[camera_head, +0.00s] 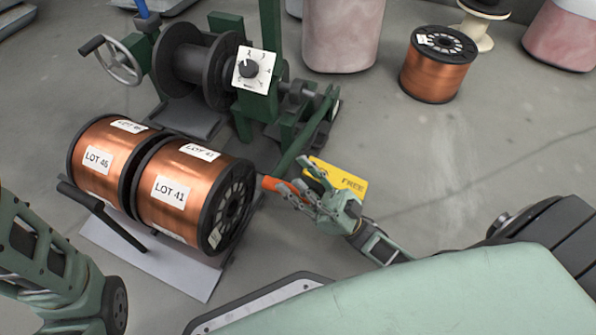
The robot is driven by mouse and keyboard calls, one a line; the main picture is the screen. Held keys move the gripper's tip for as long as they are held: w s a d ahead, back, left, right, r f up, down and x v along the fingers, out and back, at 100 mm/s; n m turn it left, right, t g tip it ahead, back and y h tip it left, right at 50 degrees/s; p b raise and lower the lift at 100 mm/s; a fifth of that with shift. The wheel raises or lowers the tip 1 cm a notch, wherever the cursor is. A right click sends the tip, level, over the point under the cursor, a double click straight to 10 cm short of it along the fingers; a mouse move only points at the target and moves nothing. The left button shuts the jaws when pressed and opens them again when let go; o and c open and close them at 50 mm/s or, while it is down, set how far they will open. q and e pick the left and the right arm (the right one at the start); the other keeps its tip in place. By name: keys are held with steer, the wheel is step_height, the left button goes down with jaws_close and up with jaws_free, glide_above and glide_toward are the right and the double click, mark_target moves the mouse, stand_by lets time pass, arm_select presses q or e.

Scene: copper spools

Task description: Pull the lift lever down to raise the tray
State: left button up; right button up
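The lift lever (271,184) has an orange grip and sits at the right of the copper spools, low by the green machine. My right gripper (291,174) is at the lever, its fingers spread with the orange grip between them. Whether they touch it I cannot tell. The tray (190,272) is a flat grey plate under two copper spools, one labelled LOT 45 (97,160) and one LOT 41 (171,191). My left arm shows at the lower left, but its gripper is not in view.
The green winding machine (265,112) with a dial (248,68), handwheel (112,62) and dark empty reel (188,63) stands behind. A yellow FREE card (352,181) is behind my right gripper. A dark bar (118,228) crosses the tray's left side. Another copper spool (437,70) stands far right.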

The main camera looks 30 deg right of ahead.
steer(key=s+d+f, duration=0.2)
steer(key=s+d, duration=0.7)
steer(key=s, duration=0.2)
steer(key=shift+d+f, duration=0.35)
